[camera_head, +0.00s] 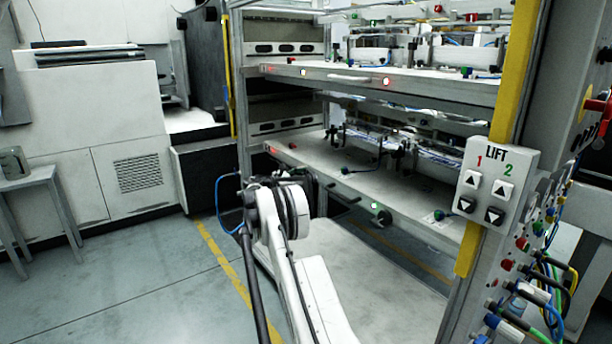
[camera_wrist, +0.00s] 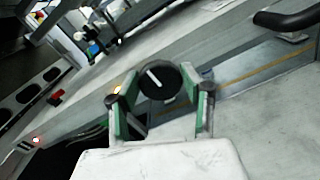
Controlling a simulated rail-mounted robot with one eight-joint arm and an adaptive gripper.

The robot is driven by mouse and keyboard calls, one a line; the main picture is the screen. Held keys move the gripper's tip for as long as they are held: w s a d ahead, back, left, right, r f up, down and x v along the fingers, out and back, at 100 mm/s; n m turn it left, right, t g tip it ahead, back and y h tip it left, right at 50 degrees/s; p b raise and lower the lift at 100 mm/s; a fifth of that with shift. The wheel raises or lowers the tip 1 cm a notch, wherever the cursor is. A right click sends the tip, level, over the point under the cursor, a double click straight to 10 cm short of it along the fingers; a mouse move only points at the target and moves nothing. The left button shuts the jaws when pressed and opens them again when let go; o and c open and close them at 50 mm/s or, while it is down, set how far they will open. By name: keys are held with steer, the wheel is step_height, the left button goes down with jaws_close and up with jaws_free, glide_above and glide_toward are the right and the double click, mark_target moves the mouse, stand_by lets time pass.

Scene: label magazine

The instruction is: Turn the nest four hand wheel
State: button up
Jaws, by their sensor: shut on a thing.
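A black round hand wheel (camera_wrist: 165,84) with a white pointer line shows in the wrist view, on the front edge of a pale shelf. My gripper (camera_wrist: 160,104) has its two green-lined fingers on either side of the wheel's near part and is shut on it. The white line slants from upper left to lower right. No nest number is readable on it. In the head view my white arm reaches to the lower shelf's front, and its links hide the gripper and the wheel.
The lower shelf (camera_head: 300,152) and upper shelf (camera_head: 425,90) of the rack carry fittings. A LIFT button panel (camera_head: 489,195) is on the right post. A black handle (camera_wrist: 285,20) sticks out near the wheel. Open floor (camera_head: 150,275) lies left of my arm.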

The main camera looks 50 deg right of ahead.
steer(key=m+p, duration=0.1)
steer(key=m, duration=0.6)
steer(key=shift+f, duration=0.1)
steer(key=m, duration=0.7)
stand_by(0.3)
steer(key=o, duration=1.2)
steer(key=shift+c, duration=0.2)
steer(key=v, duration=1.2)
steer(key=shift+s, duration=0.2)
steer(key=shift+a, duration=0.1)
